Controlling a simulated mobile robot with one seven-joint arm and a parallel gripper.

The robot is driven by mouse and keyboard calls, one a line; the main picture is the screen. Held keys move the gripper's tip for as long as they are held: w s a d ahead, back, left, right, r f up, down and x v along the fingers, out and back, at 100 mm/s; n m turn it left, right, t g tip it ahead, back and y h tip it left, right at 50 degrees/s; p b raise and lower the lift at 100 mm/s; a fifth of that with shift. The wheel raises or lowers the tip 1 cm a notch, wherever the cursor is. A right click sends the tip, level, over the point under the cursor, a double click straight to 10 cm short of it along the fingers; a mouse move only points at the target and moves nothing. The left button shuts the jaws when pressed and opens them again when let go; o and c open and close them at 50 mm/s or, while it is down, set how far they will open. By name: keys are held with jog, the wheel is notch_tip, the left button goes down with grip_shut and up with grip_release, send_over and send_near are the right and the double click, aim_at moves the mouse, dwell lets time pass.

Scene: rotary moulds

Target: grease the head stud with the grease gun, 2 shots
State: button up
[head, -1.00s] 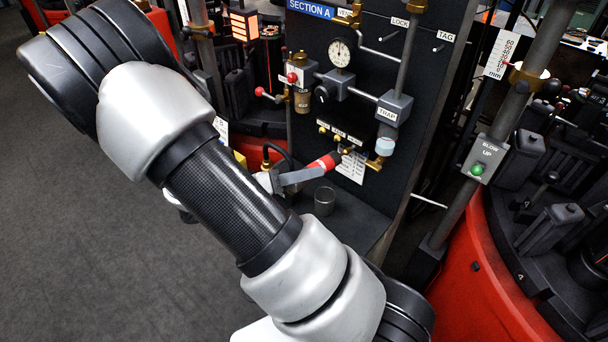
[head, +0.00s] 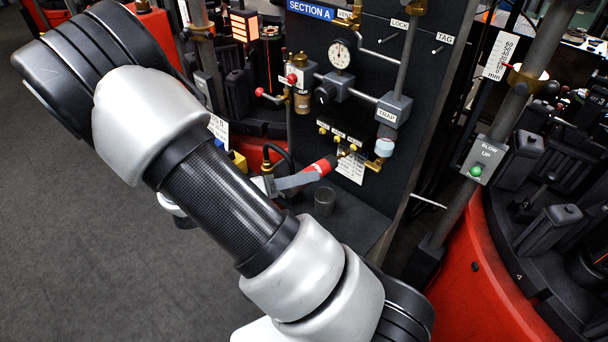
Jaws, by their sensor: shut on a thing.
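The red grease gun (head: 322,166) with a dark front end is held in front of the black panel. My gripper (head: 298,180) is shut on it from the left, mostly hidden behind my arm. Several small brass studs (head: 337,139) sit in a slanting row on the panel, under small white labels too small to read, so I cannot tell which is the head stud. The gun's front end points up and right toward the rightmost stud (head: 352,148). I cannot tell whether its nozzle touches that stud.
A dark cup (head: 324,201) stands on the ledge below the gun. A post with a blow-up button box (head: 484,158) stands at right. Open floor lies left.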

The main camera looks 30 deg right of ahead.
jog(key=s+a+p, duration=0.1)
jog(key=s+a, duration=0.1)
jog(key=a, duration=0.4)
jog(key=shift+p, duration=0.35)
jog(key=shift+d+r, duration=0.1)
dwell(0.8)
